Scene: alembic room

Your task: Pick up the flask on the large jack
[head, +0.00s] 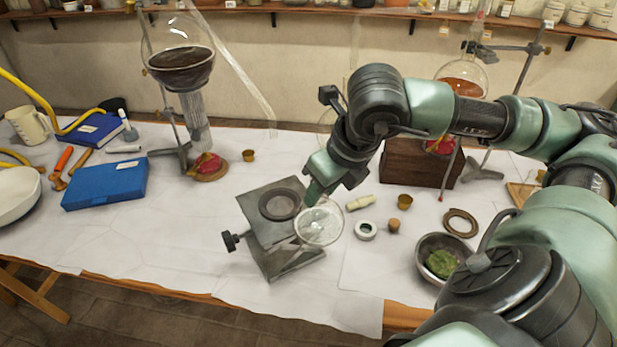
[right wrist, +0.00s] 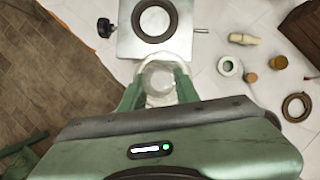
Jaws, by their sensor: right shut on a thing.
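A clear round glass flask (head: 318,226) is held by my right gripper (head: 317,194), whose jaws are shut on it. In the head view it overlaps the right edge of the large jack (head: 268,245). In the right wrist view, the flask (right wrist: 158,80) sits between the two green fingers, below the jack's plate (right wrist: 128,42). The jack's top carries a dark ring (head: 281,204), and the ring is empty. The flask is off the ring; its exact height is hard to tell. My left gripper is not in view.
To the right lie a pale vial (head: 360,202), a white ring (head: 366,230), a cork ring (head: 460,222) and a metal bowl (head: 431,262). A glass flask setup (head: 180,68) stands behind left, near a blue box (head: 105,185). The cloth left of the jack is clear.

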